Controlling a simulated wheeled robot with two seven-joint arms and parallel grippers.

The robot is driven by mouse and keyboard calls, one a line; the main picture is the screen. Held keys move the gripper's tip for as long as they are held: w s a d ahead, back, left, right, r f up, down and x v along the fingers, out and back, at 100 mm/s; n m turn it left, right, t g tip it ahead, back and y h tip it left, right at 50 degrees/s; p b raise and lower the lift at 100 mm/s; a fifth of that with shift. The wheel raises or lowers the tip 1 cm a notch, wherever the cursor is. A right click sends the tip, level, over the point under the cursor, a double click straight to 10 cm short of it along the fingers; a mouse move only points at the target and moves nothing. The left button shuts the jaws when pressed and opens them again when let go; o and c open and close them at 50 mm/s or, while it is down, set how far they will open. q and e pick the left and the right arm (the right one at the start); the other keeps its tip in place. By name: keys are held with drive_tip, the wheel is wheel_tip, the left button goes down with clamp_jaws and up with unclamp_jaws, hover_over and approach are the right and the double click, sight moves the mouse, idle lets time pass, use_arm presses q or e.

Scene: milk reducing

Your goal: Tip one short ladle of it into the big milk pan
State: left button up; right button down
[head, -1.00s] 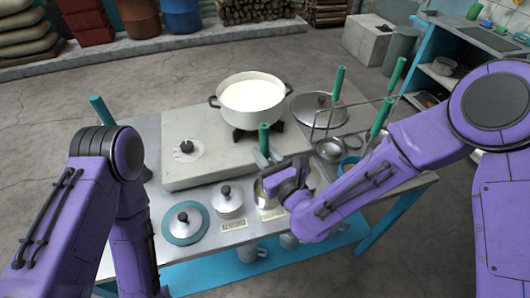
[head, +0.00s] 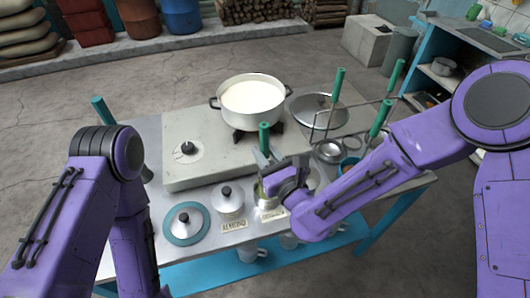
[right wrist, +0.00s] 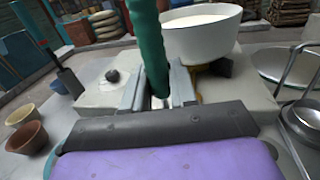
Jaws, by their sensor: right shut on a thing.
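The big milk pan (head: 252,103) is white with two dark handles and stands on the burner at the back of the table, with white milk in it. My right gripper (head: 265,160) is shut on the upright green handle of a ladle (head: 264,136), in front of the pan. In the right wrist view the green handle (right wrist: 150,45) rises between the fingers (right wrist: 158,90), and the pan (right wrist: 203,32) is beyond. The ladle's bowl is hidden below my gripper, at an open metal pot (head: 268,203) that is partly covered. My left gripper is out of view.
To the right are a large metal lid (head: 318,108), a wire rack holding green-handled tools (head: 336,90) and small bowls (head: 328,152). The grey stove top (head: 205,125) is mostly clear.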

sight(265, 127)
drive_tip(key=shift+r+p, duration=2.65)
drive_tip(key=shift+r, duration=1)
drive_tip(key=shift+s+a, duration=0.1)
drive_tip(key=shift+s+a+n+b, duration=0.3)
drive_tip(key=shift+s+a+n, duration=0.15)
drive_tip(key=shift+a+n, duration=0.25)
drive_tip(key=shift+s+a+n+b, duration=0.25)
drive_tip(key=shift+s+a+n, duration=0.2)
drive_tip(key=shift+a+n, duration=0.25)
drive_tip(key=shift+r, duration=0.1)
drive_tip(key=shift+d, duration=0.1)
drive_tip(key=shift+w+d+r+m+p, duration=0.2)
drive_tip(key=shift+w+d+r+m, duration=0.1)
drive_tip(key=shift+d+m, duration=0.2)
drive_tip(key=shift+w+d+r+m+p, duration=0.15)
drive_tip(key=shift+w+d+r+m, duration=0.1)
drive_tip(key=shift+d+m, duration=0.25)
drive_tip(key=shift+w+d+r+m+p, duration=0.2)
drive_tip(key=shift+w+d+r+m, duration=0.1)
drive_tip(key=shift+d+m, duration=0.15)
